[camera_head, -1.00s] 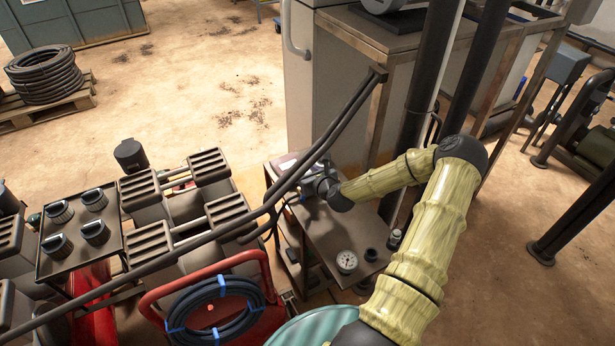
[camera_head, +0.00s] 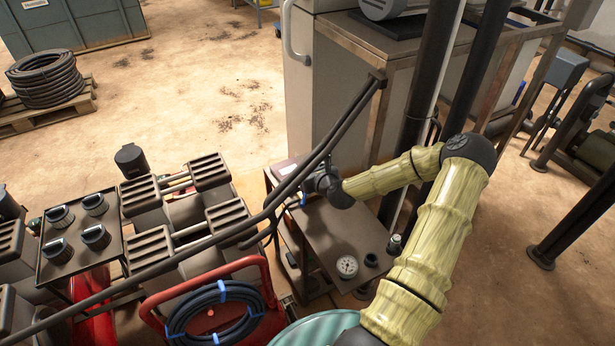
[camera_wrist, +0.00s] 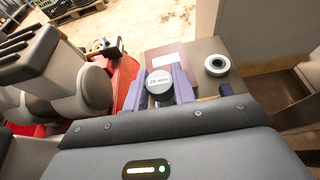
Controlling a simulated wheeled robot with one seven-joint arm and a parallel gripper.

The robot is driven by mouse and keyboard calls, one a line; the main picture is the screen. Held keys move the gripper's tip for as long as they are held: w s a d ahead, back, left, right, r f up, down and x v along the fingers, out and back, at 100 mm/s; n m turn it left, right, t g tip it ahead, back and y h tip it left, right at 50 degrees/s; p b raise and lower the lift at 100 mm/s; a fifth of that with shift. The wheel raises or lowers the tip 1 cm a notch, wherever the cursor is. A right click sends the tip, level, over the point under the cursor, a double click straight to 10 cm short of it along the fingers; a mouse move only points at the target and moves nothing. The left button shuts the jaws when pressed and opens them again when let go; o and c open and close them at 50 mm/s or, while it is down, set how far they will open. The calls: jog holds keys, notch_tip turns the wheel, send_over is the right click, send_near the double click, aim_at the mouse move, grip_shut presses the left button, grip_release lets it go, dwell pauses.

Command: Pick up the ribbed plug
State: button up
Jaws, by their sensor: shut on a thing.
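My gripper (camera_wrist: 160,88) is shut on a dark round plug with a pale top (camera_wrist: 159,81) marked "20 mm", seen from above in the wrist view. I take it as the ribbed plug; its sides are mostly hidden between the bluish-purple fingers, so I cannot make out the ribs. The plug is not clear there. I cannot tell whether it still touches a surface.
A gauge (camera_head: 347,266), a short dark fitting (camera_head: 371,259) and a small bottle (camera_head: 395,243) stand on the bench's near end. A red frame with a coiled hose (camera_head: 215,312) and a cabinet (camera_head: 340,90) are close by.

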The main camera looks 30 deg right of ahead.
aim_at(306, 169)
notch_tip(306, 169, up, 7)
jog(key=shift+f+p, duration=0.1)
jog(key=shift+p, duration=0.25)
jog(key=shift+a, duration=0.1)
